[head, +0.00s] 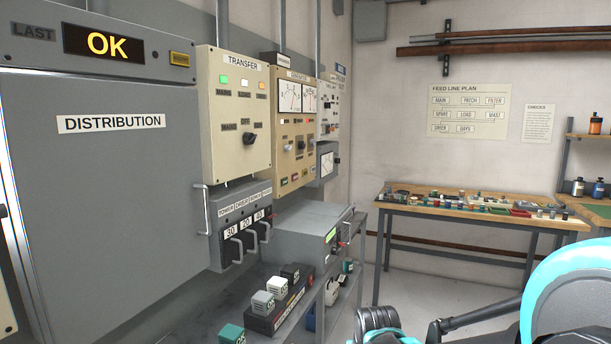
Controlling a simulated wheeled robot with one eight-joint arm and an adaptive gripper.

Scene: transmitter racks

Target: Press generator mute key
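A beige panel (278,131) with two white dial gauges stands on the left wall, right of the TRANSFER panel. Its top label looks like GENERATOR but is too small to read surely. Below the gauges it has small lamps, a dark knob (300,146) and a low row of small coloured keys (294,180). I cannot tell which one is the mute key, as the lettering is too small. Teal and black parts of my own arm show at the bottom right, well apart from the panel. My gripper's fingertips are not visible.
The TRANSFER panel (236,100) and the grey DISTRIBUTION cabinet (110,190) fill the left. Below the panels, a grey box (300,235) and several small blocks stand on a bench. A wooden table (450,211) with many small parts stands at the back. Some floor shows before it.

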